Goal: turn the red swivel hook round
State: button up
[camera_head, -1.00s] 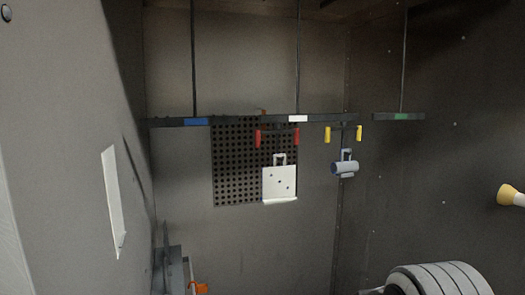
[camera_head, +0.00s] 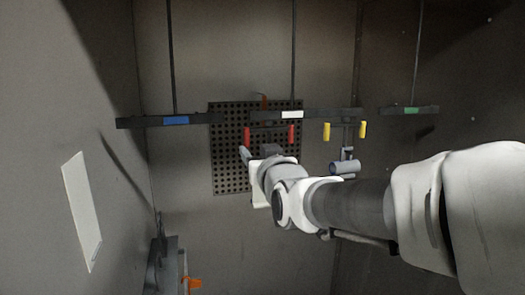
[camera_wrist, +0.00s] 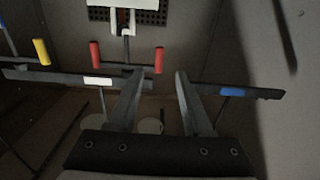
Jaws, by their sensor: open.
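The red swivel hook has two red grips on a dark crossbar below the white-labelled rail (camera_head: 292,114). Its left grip (camera_head: 247,135) and right grip (camera_head: 291,134) show in the head view. The wrist view is turned over, with the grip near my fingers (camera_wrist: 158,60) at right and the other grip (camera_wrist: 95,53) at left. My gripper (camera_wrist: 160,73) is open, its fingertips just short of the near grip, one to each side in the picture. Contact cannot be told. A white plate (camera_wrist: 125,14) hangs from the hook, mostly hidden by my arm in the head view.
A yellow-ended hook (camera_head: 327,131) holds a grey cylindrical part (camera_head: 345,167) to the right. Blue-labelled (camera_head: 176,120) and green-labelled (camera_head: 412,110) rail sections stand at either side. A perforated dark panel (camera_head: 228,175) is behind. Booth walls enclose both sides.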

aim_at(247, 142)
jog(key=p+x, duration=0.1)
jog(key=x, duration=0.9)
jog(key=shift+f+p, duration=0.1)
jog(key=shift+p, duration=0.2)
jog(key=shift+c, duration=0.2)
jog(key=c, duration=0.6)
